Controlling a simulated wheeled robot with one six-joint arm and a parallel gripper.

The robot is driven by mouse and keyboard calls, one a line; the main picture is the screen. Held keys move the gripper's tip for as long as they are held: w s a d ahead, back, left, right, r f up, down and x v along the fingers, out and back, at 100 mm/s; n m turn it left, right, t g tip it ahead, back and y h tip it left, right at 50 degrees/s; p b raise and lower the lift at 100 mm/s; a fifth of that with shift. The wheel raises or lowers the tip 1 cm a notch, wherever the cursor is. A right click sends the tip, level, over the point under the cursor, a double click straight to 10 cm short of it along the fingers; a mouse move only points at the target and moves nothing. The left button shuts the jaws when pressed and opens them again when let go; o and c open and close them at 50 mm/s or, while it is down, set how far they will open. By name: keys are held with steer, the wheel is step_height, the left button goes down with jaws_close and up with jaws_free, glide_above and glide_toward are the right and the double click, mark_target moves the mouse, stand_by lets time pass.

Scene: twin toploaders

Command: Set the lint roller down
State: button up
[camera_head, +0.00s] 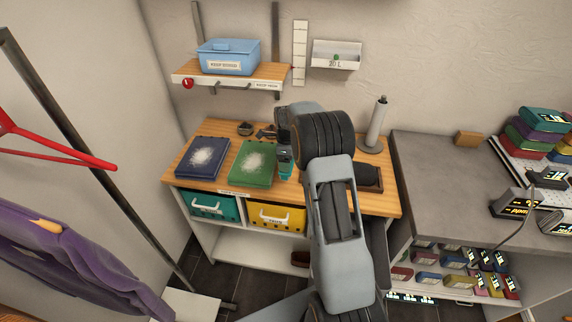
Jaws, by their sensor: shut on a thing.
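My arm reaches over the wooden bench top (215,130) and hides part of it. My gripper (285,150) points down at the right edge of the green folded cloth. It is shut on a small teal thing (286,171), which looks like the lint roller. Most of it is hidden, and I cannot tell whether it touches the bench. The green cloth (252,166) and the dark blue cloth (202,158) to its left each carry a white patch of fuzz.
A dark brown block (368,177) is partly behind my arm. Small dark items (246,128) lie at the back. A shelf (235,76) with a blue box (228,57) hangs above.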

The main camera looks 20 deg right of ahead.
steer(key=shift+w+d+f, duration=0.1)
steer(key=shift+w+f, duration=0.1)
steer(key=shift+f, duration=0.1)
steer(key=shift+f+p, duration=0.35)
steer(key=shift+f, duration=1.25)
steer(key=shift+f, duration=0.1)
steer(key=shift+f, duration=0.15)
steer(key=o, duration=1)
steer(key=shift+c, duration=0.2)
